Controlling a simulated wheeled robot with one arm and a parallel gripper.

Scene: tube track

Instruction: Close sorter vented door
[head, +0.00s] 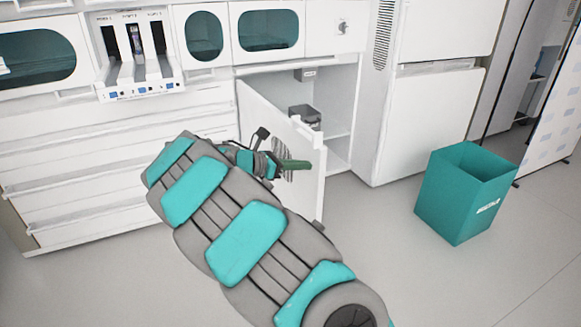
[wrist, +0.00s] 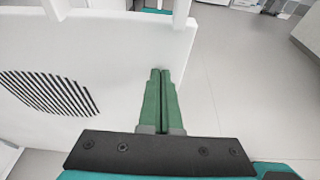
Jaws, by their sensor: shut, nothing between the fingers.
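The white vented door (head: 258,112) of the sorter stands open, swung out from the cabinet at the lower middle of the head view. Its dark slatted vent is partly hidden behind my arm. In the wrist view the door (wrist: 110,62) fills the upper left, with the vent at far left. My gripper (head: 308,165) has green fingers, shut and empty, at the door's outer face near its free edge. In the wrist view the fingers (wrist: 160,72) point at the door near its right edge. I cannot tell whether they touch it.
The open cabinet (head: 340,110) shows shelves and a dark box (head: 304,115) inside. A tall white unit (head: 430,110) stands to its right. A teal bin (head: 460,200) stands on the floor at right. White drawers (head: 120,150) lie left. The floor between door and bin is clear.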

